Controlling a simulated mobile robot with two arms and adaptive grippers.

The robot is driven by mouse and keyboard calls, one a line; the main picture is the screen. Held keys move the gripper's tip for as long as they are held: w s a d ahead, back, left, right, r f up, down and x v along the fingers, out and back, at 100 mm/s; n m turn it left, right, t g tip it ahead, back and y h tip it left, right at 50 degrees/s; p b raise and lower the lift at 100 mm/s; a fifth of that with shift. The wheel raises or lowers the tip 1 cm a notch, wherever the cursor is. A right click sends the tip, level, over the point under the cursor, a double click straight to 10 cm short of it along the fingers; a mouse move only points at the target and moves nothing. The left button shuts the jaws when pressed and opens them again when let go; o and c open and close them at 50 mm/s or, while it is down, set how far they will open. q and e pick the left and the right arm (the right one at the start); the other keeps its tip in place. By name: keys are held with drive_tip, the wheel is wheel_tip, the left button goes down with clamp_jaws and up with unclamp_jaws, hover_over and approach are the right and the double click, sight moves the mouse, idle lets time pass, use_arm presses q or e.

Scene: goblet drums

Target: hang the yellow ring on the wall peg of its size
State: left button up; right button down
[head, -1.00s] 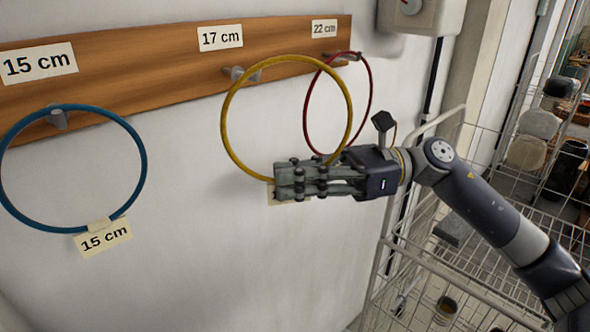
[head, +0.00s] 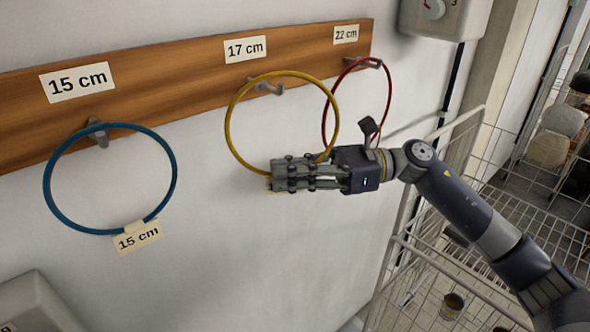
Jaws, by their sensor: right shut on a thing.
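The yellow ring (head: 290,73) is upright in front of the wall board, under the 17 cm label (head: 246,49). My right gripper (head: 276,175) is shut on its lower edge, and the fingers hide that part and most of its tag. The grey 17 cm peg (head: 267,88) shows inside the ring's opening, just below its top edge. I cannot tell whether the ring is around the peg or still in front of its tip. My left gripper is not in view.
The blue ring (head: 45,185), tagged 15 cm, hangs on the 15 cm peg (head: 97,134) at left. The red ring (head: 389,100) hangs on the 22 cm peg (head: 369,63), close right of the yellow one. A wire rack (head: 432,262) stands at right.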

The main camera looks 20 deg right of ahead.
drive_tip(key=shift+w+a+f+b, duration=0.2)
drive_tip(key=shift+w+f+b, duration=0.1)
drive_tip(key=shift+w, duration=0.3)
drive_tip(key=shift+w+a+f+b, duration=0.25)
drive_tip(key=shift+w+f+b, duration=0.05)
drive_tip(key=shift+w, duration=0.3)
drive_tip(key=shift+w+a+f+b, duration=0.2)
drive_tip(key=shift+w+f+b, duration=0.1)
drive_tip(key=shift+w, duration=0.3)
drive_tip(key=c, duration=1.7)
unclamp_jaws()
